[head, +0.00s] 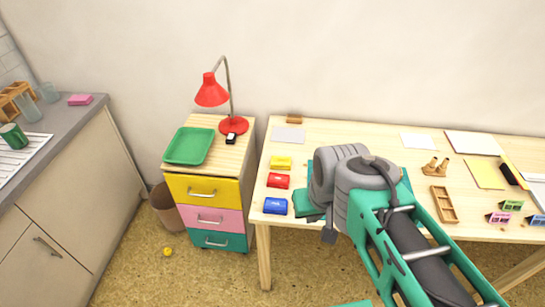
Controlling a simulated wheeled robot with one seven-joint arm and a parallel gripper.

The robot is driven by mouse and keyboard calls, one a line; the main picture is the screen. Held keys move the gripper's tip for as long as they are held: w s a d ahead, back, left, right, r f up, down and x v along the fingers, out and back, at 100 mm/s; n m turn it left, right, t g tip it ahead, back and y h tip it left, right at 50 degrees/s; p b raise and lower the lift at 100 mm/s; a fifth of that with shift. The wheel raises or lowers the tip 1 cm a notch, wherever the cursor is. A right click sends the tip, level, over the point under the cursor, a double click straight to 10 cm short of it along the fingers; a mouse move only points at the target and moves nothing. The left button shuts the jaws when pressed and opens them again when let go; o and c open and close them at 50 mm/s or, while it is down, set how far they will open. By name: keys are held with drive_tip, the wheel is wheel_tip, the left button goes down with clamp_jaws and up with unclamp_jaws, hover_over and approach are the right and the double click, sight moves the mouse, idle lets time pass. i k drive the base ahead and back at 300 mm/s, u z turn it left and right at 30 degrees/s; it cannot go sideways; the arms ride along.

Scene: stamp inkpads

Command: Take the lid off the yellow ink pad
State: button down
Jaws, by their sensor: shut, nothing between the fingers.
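The yellow ink pad (281,163) lies near the left end of the wooden table, at the back of a row of three pads. Its top looks closed, though it is small in view. My gripper (329,236) is at the table's front edge, to the right of and nearer than the blue pad, apart from the yellow one. Its fingers are shut and empty. My arm hides the middle of the table.
A red pad (278,181) and a blue pad (275,206) sit in front of the yellow one. A drawer cabinet (209,212) with a green tray (188,146) and red lamp (212,92) stands left of the table, across a gap.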

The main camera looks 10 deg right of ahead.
sight(278, 161)
drive_tip(key=i, duration=0.85)
drive_tip(key=k, duration=0.5)
drive_tip(key=u, duration=2.2)
drive_tip(key=k, duration=0.85)
drive_tip(key=z, duration=1.05)
drive_tip(key=i, duration=1)
drive_tip(key=z, duration=0.05)
